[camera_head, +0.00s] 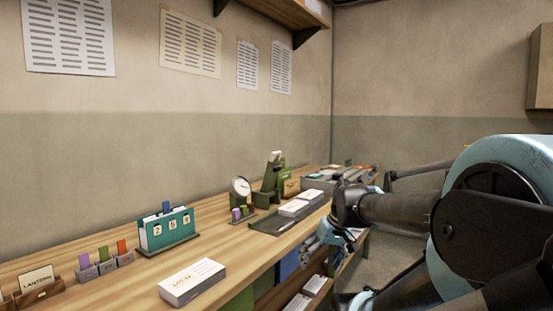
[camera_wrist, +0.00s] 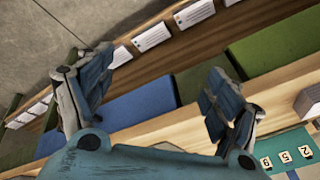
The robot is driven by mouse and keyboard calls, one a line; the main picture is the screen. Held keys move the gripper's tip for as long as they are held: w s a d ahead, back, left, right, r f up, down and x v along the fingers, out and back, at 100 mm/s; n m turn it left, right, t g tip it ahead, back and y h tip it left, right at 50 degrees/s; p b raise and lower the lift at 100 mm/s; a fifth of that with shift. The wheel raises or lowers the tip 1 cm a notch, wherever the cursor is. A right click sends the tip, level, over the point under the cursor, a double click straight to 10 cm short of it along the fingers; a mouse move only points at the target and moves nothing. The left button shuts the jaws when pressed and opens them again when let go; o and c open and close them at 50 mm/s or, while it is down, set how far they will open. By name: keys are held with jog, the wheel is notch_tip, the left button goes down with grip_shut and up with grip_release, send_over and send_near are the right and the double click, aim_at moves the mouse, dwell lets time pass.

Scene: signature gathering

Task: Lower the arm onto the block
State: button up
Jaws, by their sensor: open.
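A thick white block of paper (camera_head: 192,282) with printing on top lies flat near the front edge of the wooden desk (camera_head: 110,285). I take it as the block; no other thing is clearly marked as such. A pale block corner at the right edge of the wrist view (camera_wrist: 309,103) may be the same one, but I cannot tell. My gripper (camera_wrist: 158,65) is open and empty, its two blue-grey fingers spread wide. In the head view my gripper (camera_head: 335,238) hangs beside the desk's front edge, farther back than the block and right of it.
A teal flip counter (camera_head: 166,230) stands behind the block. Small card holders (camera_head: 103,265), a dial (camera_head: 240,188) and a dark tray with white card stacks (camera_head: 290,215) stand along the desk. Lower shelves with white cards (camera_wrist: 152,37) lie under my gripper. The floor (camera_head: 385,262) shows beyond.

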jog(key=w+a+r+n+t+y, duration=0.1)
jog(key=w+a+r+n+y, duration=0.3)
jog(key=w+r, duration=0.7)
jog(key=n+t+y, duration=0.5)
jog(key=t+y, duration=0.1)
jog(key=y, duration=0.2)
send_near(278, 154)
jog(key=x, duration=1.1)
jog(key=shift+s, duration=0.15)
